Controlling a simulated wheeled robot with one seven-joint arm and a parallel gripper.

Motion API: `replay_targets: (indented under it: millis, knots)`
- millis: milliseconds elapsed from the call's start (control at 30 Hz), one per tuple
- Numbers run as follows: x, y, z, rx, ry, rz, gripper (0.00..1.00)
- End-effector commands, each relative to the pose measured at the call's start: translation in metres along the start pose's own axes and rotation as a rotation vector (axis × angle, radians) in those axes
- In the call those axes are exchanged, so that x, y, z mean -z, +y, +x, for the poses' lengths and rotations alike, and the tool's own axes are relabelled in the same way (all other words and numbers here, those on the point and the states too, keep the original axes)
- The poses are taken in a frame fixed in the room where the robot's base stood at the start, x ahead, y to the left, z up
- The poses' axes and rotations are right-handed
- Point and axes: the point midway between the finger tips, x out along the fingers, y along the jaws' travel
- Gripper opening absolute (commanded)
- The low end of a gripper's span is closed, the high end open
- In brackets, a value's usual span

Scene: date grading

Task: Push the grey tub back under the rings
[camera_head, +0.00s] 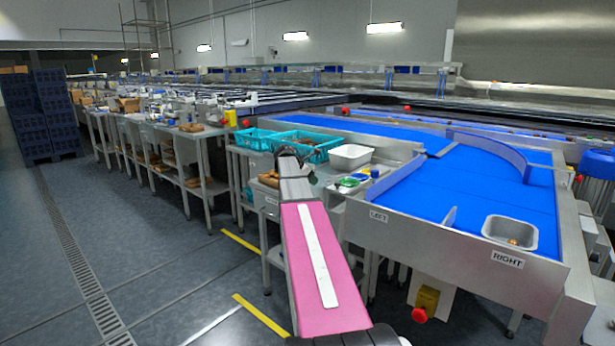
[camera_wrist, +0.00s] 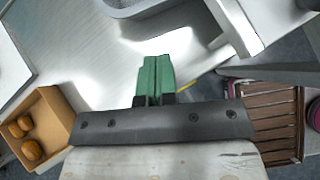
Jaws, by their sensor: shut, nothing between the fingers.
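A pale grey tub (camera_head: 351,157) stands on the steel side table, right of the teal crates. Part of a grey tub rim (camera_wrist: 140,9) shows at the top edge of the wrist view, beyond my fingertips and apart from them. My gripper's green fingers (camera_wrist: 154,75) are shut and empty over the bright steel surface.
Teal crates (camera_head: 308,146) stand behind my arm. A cardboard box (camera_wrist: 61,105) with brown round items is at left in the wrist view, and a brown slatted piece (camera_wrist: 272,118) at right. The blue sorting table (camera_head: 430,198) with a steel pan (camera_head: 510,232) fills the right.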

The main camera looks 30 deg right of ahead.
Motion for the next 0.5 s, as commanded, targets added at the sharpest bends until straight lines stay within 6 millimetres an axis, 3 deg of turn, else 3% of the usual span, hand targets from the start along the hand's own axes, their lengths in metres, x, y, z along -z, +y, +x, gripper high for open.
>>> replay_targets:
  millis: [200,500]
  knots:
    - [-0.001,0.000,0.041,0.001,0.001,0.001,0.00]
    - [-0.026,0.000,0.062,0.000,0.000,0.002,0.00]
